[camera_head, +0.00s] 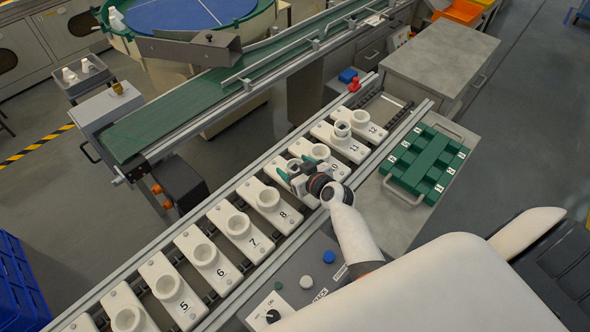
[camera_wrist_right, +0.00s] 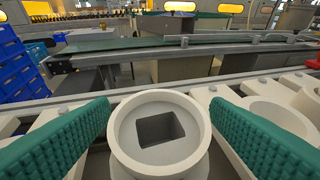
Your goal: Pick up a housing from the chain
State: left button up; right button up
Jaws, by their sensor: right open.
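The chain (camera_head: 173,294) carries a row of white numbered plates, each with a round white cup. My right gripper (camera_head: 297,168) is over the plate between 8 and 10, whose number is hidden. It is open, and its two teal fingers stand on either side of a white round housing with a dark opening (camera_head: 293,165). In the right wrist view this housing (camera_wrist_right: 120,139) is a ring with a square hole, between the open fingers (camera_wrist_right: 160,112), with gaps on both sides. Another dark-centred housing (camera_head: 342,129) sits on plate 11. My left gripper is not in view.
A green conveyor belt (camera_head: 180,114) runs behind the chain. A green rack (camera_head: 427,163) lies on a grey surface to the right. A control panel with buttons (camera_head: 305,282) is in front of the chain. Blue crates (camera_head: 18,285) stand at lower left.

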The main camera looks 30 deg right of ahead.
jog(key=c, duration=1)
